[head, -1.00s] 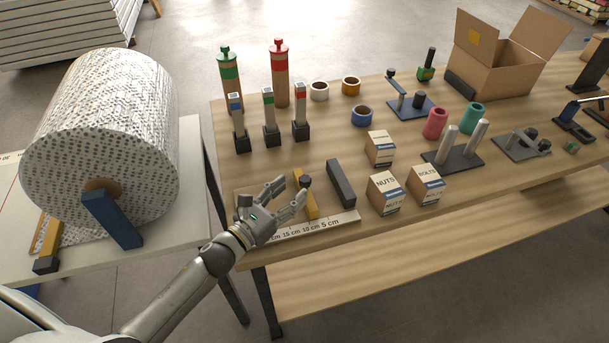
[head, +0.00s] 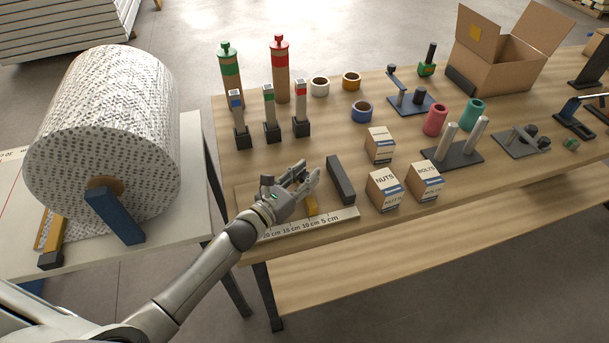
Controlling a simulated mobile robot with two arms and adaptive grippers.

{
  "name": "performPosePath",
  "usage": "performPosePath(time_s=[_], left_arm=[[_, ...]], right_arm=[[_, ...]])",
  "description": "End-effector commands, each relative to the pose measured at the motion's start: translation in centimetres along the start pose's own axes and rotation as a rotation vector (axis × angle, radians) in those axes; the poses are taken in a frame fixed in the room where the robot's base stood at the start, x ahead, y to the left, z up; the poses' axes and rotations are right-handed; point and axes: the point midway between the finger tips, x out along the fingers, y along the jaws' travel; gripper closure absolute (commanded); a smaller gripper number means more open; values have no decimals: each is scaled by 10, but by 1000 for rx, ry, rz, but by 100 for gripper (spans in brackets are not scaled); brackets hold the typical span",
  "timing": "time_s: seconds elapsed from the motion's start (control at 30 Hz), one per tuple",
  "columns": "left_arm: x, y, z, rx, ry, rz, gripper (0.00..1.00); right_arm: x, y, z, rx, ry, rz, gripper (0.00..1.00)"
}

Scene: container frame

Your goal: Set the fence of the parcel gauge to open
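The parcel gauge is a wooden board with a white centimetre scale (head: 318,222) along its front edge, at the near left of the workbench. A dark block (head: 341,180) lies across its right side. The yellow fence (head: 311,205) shows only at its front end, near the 5 and 10 cm marks. My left gripper (head: 308,171) is over the fence and hides the rest of it and its black knob. Its fingers look a little apart, but whether they hold the knob is hidden. My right gripper is not in view.
Boxes of nuts (head: 384,190) and bolts (head: 425,182) stand right of the gauge. Several upright markers with coloured labels (head: 270,115) stand behind it. Tape rolls (head: 361,112) lie farther back. A large patterned roll (head: 100,135) sits on the table to the left.

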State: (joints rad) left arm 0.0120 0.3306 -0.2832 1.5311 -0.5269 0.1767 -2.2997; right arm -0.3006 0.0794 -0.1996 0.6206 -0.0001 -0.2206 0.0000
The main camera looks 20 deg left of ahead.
Motion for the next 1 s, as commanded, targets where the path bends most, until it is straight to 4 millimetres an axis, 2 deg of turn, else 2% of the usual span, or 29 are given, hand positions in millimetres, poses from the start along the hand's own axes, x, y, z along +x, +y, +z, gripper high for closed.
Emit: performPosePath(time_s=[0.03, 0.17, 0.2, 0.37, 0.47, 0.57, 0.8, 1.0], left_arm=[[0, 0, 0, 0, 0, 0, 82], [0, 0, 0, 0, 0, 0, 98], [0, 0, 0, 0, 0, 0, 100], [-1, 1, 0, 0, 1, 1, 100], [-9, 6, -2, 0, 3, 3, 100], [-28, 19, -4, 1, 5, 4, 100], [-87, 58, -7, 2, 7, 5, 100], [-119, 80, -4, 1, 5, 3, 100]], right_arm=[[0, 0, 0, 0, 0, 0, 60], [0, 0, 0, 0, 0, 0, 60], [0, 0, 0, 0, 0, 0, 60], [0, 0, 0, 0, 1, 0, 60], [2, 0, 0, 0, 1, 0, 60], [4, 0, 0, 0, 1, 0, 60], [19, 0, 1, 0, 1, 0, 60], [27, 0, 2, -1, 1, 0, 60]])
